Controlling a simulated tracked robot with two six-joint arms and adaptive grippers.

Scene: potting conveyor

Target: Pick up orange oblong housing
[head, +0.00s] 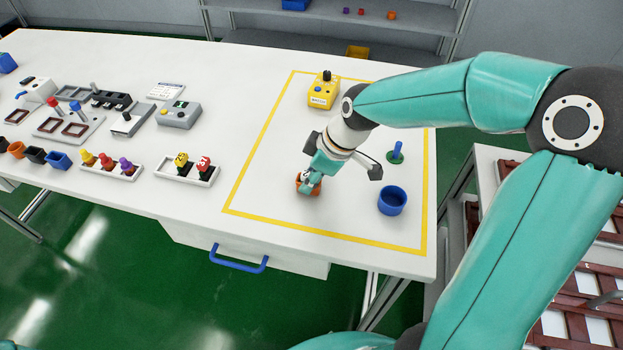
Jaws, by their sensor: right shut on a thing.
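The orange housing (314,191) sits inside the yellow-outlined area of the white table, left of a blue round cup. My right gripper (309,183) reaches down over it and is shut on it. The gripper covers much of the housing, so its full shape is hidden. I cannot tell whether the housing touches the table or is slightly raised. My left gripper is not in view.
White trays (186,171) with coloured parts and grey fixtures (179,115) fill the left. The outline's front left is clear.

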